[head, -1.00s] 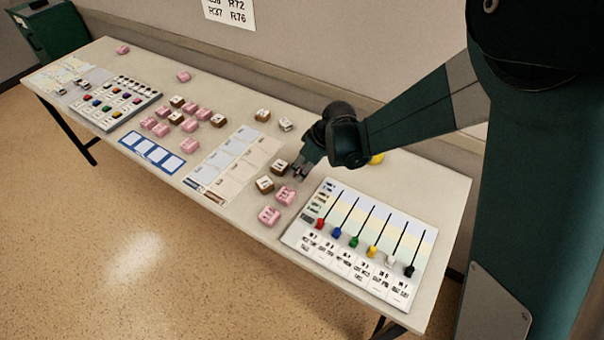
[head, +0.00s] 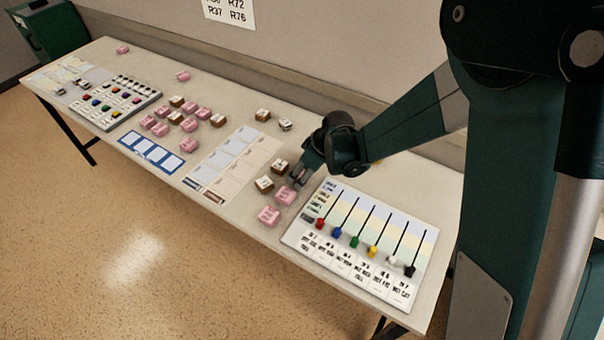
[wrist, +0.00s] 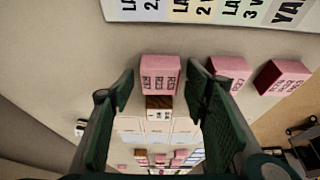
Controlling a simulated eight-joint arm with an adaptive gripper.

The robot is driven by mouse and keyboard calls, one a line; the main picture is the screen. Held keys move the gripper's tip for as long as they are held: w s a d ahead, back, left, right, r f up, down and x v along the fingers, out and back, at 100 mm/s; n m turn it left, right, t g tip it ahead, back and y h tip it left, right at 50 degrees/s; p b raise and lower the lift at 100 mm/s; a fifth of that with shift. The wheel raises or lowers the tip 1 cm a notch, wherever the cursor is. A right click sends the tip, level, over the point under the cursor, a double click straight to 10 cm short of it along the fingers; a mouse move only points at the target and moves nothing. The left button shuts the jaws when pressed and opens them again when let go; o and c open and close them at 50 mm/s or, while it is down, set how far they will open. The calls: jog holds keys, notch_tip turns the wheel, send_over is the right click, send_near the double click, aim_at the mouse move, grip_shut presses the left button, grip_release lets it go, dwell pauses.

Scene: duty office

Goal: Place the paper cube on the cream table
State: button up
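A long cream table (head: 215,110) carries several pink and brown cubes with pale label faces. In the wrist view a pink cube (wrist: 160,76) with dark printing lies between the fingertips of my gripper (wrist: 158,88), with a small gap on each side. The gripper is open. In the head view my gripper (head: 300,176) is low over the table, left of the slider panel, and largely hides that cube. I cannot read which cube is the paper one.
A slider panel (head: 355,247) with coloured knobs lies at the right. Two brown cubes (head: 264,183) (head: 281,166) sit close left of my gripper. Printed sheets (head: 233,160), a pink-and-brown cube cluster (head: 176,117) and a button panel (head: 113,103) lie farther left. A wall runs behind.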

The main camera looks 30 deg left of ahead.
jog(key=shift+r, duration=0.15)
jog(key=p+v, duration=0.2)
jog(key=v, duration=1)
dwell(0.5)
dwell(0.5)
jog(key=shift+d, duration=0.1)
